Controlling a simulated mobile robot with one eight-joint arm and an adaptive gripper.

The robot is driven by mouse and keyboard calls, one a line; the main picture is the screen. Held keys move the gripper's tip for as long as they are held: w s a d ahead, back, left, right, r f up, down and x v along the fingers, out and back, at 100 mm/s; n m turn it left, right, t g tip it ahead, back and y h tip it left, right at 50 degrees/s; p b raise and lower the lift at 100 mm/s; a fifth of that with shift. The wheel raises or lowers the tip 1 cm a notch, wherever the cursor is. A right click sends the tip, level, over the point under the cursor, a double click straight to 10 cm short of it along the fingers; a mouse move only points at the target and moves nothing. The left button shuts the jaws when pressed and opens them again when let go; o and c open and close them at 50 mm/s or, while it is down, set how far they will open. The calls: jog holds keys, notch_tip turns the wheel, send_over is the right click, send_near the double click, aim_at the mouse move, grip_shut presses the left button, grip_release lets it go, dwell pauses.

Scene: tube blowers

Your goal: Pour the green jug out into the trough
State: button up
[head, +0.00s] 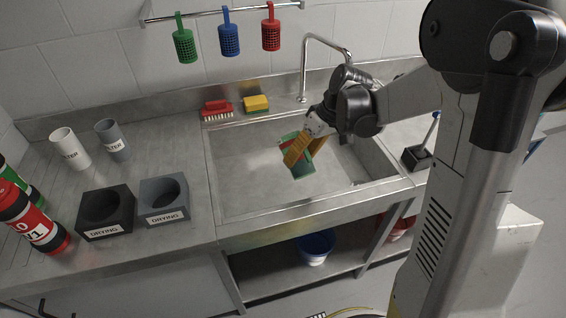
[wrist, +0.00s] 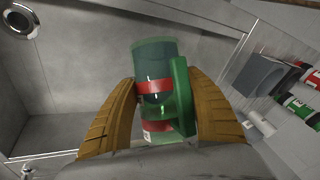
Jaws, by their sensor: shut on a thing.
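The green jug (head: 303,169) is in my gripper (head: 299,149), above the sink trough (head: 243,190). It leans over, clearly tilted, in the head view. In the wrist view my gripper (wrist: 160,82) has its two ochre fingers on either side of the jug (wrist: 155,50), which is see-through green with a red band and a solid green handle (wrist: 184,98). The trough floor (wrist: 65,75) and a round drain (wrist: 20,20) show beyond it. I cannot tell how much liquid is in the jug, and no stream shows.
A tap (head: 304,75) stands behind the trough. A red brush (head: 216,109) and yellow sponge (head: 256,103) lie on the back ledge. Left are two drying blocks (head: 106,207) (head: 163,198), two filter cups and bottles. A black holder (head: 416,158) stands right of the trough.

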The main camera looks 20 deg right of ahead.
jog(key=shift+s+r+t, duration=0.2)
jog(key=shift+r+t, duration=0.1)
jog(key=shift+t, duration=0.2)
jog(key=shift+w+r+n+t+y+b, duration=0.15)
jog(key=shift+r+t+y+b, duration=0.1)
jog(key=shift+t, duration=0.3)
jog(key=shift+r+n+t+y+b, duration=0.1)
jog(key=shift+n+t+y+b, duration=0.1)
jog(key=shift+t, duration=0.35)
jog(key=shift+r+t+y+b, duration=0.25)
jog(key=shift+r+t+b, duration=0.2)
jog(key=shift+t, duration=0.35)
jog(key=shift+r+n+t+b, duration=0.2)
jog(key=shift+n+t+b, duration=0.05)
jog(key=shift+t+b, duration=0.3)
jog(key=shift+r+t+y+b, duration=0.3)
jog(key=shift+r+t+b, duration=0.1)
jog(key=shift+t, duration=0.15)
jog(key=shift+r+n+t+y+b, duration=0.3)
jog(key=shift+r+t+y+b, duration=0.1)
jog(key=shift+t+b, duration=0.75)
jog(key=shift+r+t+b, duration=0.25)
jog(key=shift+r+b, duration=0.1)
jog(key=shift+r, duration=0.15)
